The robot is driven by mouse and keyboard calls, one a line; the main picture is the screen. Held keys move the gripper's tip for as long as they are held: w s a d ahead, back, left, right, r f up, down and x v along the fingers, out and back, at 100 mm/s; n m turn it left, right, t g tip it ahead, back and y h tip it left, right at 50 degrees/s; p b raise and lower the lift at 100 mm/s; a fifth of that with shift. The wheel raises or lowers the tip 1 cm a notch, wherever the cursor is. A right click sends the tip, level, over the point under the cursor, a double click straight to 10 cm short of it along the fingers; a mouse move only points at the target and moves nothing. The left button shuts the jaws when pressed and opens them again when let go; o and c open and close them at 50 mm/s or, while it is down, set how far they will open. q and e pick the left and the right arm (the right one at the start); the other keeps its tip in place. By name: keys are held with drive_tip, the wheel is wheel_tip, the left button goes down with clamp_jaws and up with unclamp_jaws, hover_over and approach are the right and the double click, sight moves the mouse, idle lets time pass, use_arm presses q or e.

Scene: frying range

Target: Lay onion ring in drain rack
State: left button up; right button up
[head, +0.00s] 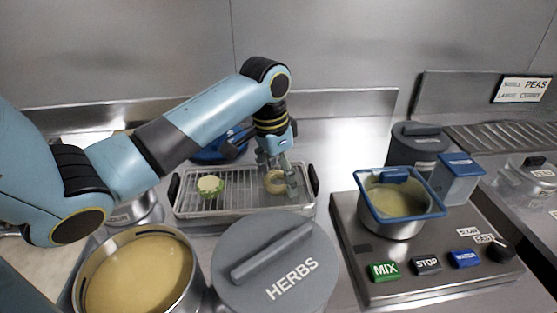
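The drain rack (238,202) is a metal tray with a wire grid and dark end handles, behind the herbs container. A pale yellow onion ring (275,187) is at the right part of the rack. My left gripper (279,182) reaches down over it, with its fingers apart and the ring between them. I cannot tell whether the fingers press on the ring, or whether the ring rests on the wires. A pale round piece with a green edge (210,185) sits on the rack's left part. My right gripper is not in view.
A pot of yellowish batter (137,276) and a grey lidded HERBS container (274,262) stand in front of the rack. A mixer with a blue-rimmed bowl (400,207) is at right. A blue object (220,148) lies behind the rack. A steel wall closes off the back.

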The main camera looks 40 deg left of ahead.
use_arm(q)
wheel_tip(320, 180, up, 12)
drive_tip(key=s, duration=0.1)
drive_tip(key=shift+s+a, duration=0.15)
drive_tip(key=shift+s, duration=0.05)
idle(0.3)
drive_tip(key=shift+f, duration=0.1)
